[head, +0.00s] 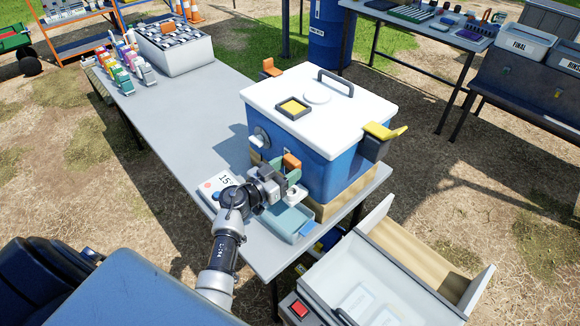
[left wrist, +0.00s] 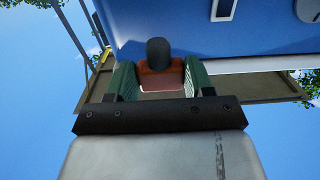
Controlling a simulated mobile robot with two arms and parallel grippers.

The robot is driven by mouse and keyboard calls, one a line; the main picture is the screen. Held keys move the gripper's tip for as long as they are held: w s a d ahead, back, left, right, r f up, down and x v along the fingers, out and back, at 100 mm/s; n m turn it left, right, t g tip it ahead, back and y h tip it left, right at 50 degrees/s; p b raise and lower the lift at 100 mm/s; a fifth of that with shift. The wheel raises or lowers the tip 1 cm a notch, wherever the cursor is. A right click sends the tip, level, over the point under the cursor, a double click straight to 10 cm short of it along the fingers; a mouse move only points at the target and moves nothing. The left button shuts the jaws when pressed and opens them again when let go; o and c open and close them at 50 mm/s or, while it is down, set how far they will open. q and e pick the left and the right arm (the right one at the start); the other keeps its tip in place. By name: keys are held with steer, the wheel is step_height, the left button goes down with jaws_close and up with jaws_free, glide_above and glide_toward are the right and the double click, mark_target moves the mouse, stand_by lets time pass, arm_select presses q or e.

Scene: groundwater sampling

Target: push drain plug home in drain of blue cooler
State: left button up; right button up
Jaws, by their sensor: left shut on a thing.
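The blue cooler (head: 333,168) with a white lid stands on a wooden base on the grey table. My left gripper (head: 288,172) is at the cooler's front face, its green fingers closed on the drain plug (head: 292,162). In the left wrist view the plug (left wrist: 160,80) shows as an orange-brown block with a dark round end between the green fingers. The dark end points towards the blue wall. The drain opening itself is hidden, so I cannot tell whether the plug is in it. My right gripper is not in view.
A teal tray (head: 291,222) lies below the gripper at the table's edge. A white device (head: 222,186) reading 15 lies left of my wrist. A white rack box (head: 175,47) and several bottles stand at the far end. The table's middle (head: 185,105) is clear.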

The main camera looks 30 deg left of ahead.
arm_select(q)
steer(key=shift+s, duration=0.1)
steer(key=shift+p, duration=0.45)
step_height(320, 180, down, 3)
steer(key=shift+r+b, duration=0.15)
steer(key=shift+b, duration=0.85)
steer(key=shift+f, duration=0.4)
steer(key=shift+f+b, duration=1)
steer(key=shift+f, duration=0.2)
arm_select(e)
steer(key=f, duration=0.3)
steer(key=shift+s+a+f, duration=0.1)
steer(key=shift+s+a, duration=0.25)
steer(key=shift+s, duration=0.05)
arm_select(q)
steer(key=shift+p, duration=0.4)
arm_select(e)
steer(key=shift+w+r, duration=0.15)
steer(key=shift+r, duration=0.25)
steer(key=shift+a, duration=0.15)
